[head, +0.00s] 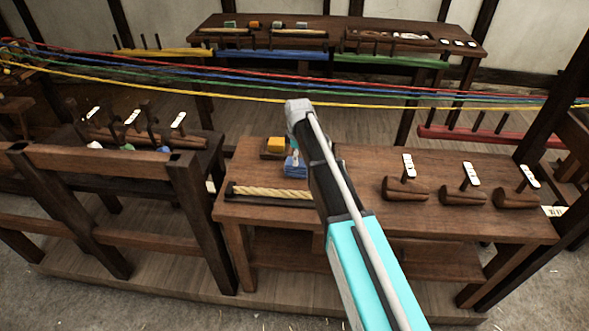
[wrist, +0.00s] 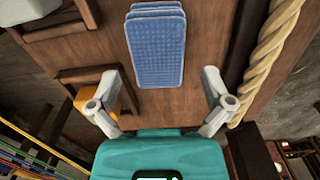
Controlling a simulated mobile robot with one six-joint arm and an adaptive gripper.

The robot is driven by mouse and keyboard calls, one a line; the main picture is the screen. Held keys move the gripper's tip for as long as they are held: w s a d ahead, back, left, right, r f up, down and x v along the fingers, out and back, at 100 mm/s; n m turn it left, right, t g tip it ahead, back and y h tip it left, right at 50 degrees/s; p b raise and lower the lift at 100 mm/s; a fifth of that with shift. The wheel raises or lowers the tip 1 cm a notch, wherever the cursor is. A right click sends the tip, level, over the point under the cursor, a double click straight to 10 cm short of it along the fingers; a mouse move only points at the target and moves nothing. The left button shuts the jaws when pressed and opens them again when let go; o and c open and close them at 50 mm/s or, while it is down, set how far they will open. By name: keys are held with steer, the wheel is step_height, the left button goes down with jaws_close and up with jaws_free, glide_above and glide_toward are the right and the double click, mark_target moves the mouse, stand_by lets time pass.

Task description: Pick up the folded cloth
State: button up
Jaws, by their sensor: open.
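The folded cloth (wrist: 157,47) is blue with a fine grid texture and lies folded in layers on the brown wooden bench. It also shows in the head view (head: 292,168), left of my arm and partly covered by it. My gripper (wrist: 161,102) is open and empty in the wrist view, its two grey fingers spread wider than the cloth. The cloth lies beyond the fingertips, roughly centred between them, with bare wood in the gap. In the head view my arm hides most of the gripper.
A thick tan rope (head: 270,191) lies left of my arm on the bench (head: 350,215), close by the right finger in the wrist view. A yellow block (head: 276,144) sits in a tray behind the cloth. Coloured ropes (head: 230,92) stretch across behind. Wooden tools (head: 405,190) stand at right.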

steer(key=shift+f, duration=0.1)
steer(key=f+b, duration=0.1)
steer(key=b, duration=0.1)
steer(key=f+b, duration=0.1)
steer(key=f, duration=0.1)
steer(key=shift+w+a+f+b, duration=0.2)
steer(key=shift+b, duration=0.15)
steer(key=shift+f+b, duration=0.8)
steer(key=c, duration=1)
steer(key=shift+r, duration=0.15)
step_height(320, 180, up, 3)
steer(key=p, duration=0.3)
steer(key=shift+f, duration=0.2)
steer(key=s+d+r+p, duration=0.2)
steer(key=s+r+p, duration=0.3)
steer(key=s, duration=0.1)
steer(key=s+d+r+p, duration=0.3)
steer(key=s+r+p, duration=0.2)
steer(key=s, duration=0.2)
steer(key=shift+d, duration=0.35)
